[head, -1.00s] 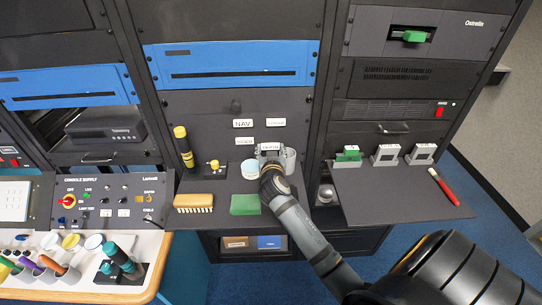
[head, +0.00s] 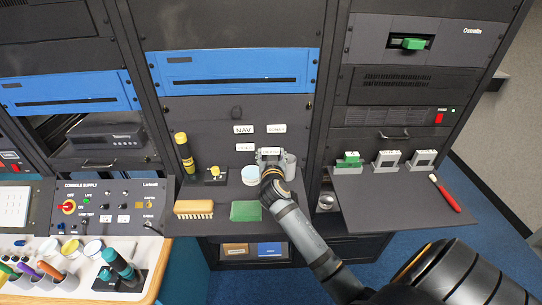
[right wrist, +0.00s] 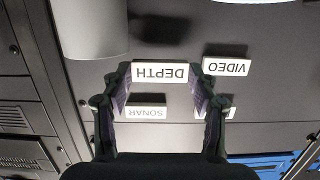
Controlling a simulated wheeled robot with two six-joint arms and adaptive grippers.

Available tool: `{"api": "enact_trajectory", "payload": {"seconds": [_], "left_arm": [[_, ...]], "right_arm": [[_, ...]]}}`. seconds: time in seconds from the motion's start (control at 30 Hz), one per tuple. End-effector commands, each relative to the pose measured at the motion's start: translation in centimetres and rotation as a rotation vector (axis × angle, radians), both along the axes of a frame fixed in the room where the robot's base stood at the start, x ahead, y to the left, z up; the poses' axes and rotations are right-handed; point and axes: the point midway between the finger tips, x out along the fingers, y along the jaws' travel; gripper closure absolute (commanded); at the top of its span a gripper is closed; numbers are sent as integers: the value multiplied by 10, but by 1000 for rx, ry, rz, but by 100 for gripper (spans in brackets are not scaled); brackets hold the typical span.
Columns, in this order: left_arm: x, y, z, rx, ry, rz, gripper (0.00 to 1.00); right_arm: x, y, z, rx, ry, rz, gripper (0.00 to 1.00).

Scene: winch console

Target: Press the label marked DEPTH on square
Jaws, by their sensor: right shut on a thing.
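The white label marked DEPTH (head: 270,151) is at the dark panel of the middle rack. It also shows upside down in the right wrist view (right wrist: 160,72). My right gripper (right wrist: 160,76) is shut on its two ends. The wrist view does not show clearly whether the label's back touches the panel. Labels NAV (head: 243,129) and SONAR (head: 276,128) sit above, and VIDEO (head: 245,147) sits to the left. In the wrist view VIDEO (right wrist: 226,66) looks slightly tilted, and NAV is partly hidden by a finger. My left gripper is out of view.
On the shelf below stand a white-lidded jar (head: 251,175), a grey cup (head: 290,166) beside my gripper, a brush (head: 194,209) and a green block (head: 246,211). A yellow-and-black torch (head: 184,152) stands at the left. The right shelf (head: 385,205) holds a red-handled tool (head: 446,194).

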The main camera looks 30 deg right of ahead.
Motion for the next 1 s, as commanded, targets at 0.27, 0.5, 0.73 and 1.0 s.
{"api": "enact_trajectory", "payload": {"seconds": [0.27,0.5,0.73,1.0], "left_arm": [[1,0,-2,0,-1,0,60],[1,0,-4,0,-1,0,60],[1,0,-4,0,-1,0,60],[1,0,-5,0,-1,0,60]], "right_arm": [[6,-4,-1,-1,1,0,62],[10,-7,0,0,0,0,62],[13,-9,0,0,0,0,62],[13,-9,0,0,0,0,62]]}}
